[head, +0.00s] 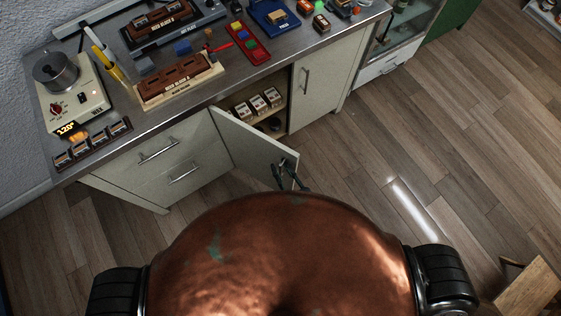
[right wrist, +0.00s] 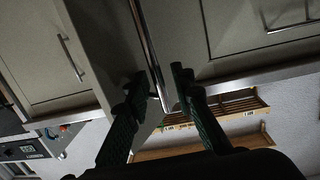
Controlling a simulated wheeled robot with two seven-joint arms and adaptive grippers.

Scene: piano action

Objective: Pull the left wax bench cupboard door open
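The left wax bench cupboard door (head: 250,140) is a pale panel standing partly open, swung out from the bench front. Its metal bar handle (right wrist: 149,45) runs between the fingers of my right gripper (right wrist: 160,82) in the right wrist view. In the head view my right gripper (head: 286,172) is at the door's free edge. My left gripper is not in view.
The right cupboard door (head: 322,75) is shut. Boxes (head: 257,106) stand on the cupboard shelf. Drawers (head: 157,158) lie left of the open door. The benchtop holds a wax pot (head: 57,72) and tools. Wooden floor (head: 390,150) at the right is clear; a wooden stool (head: 532,288) stands lower right.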

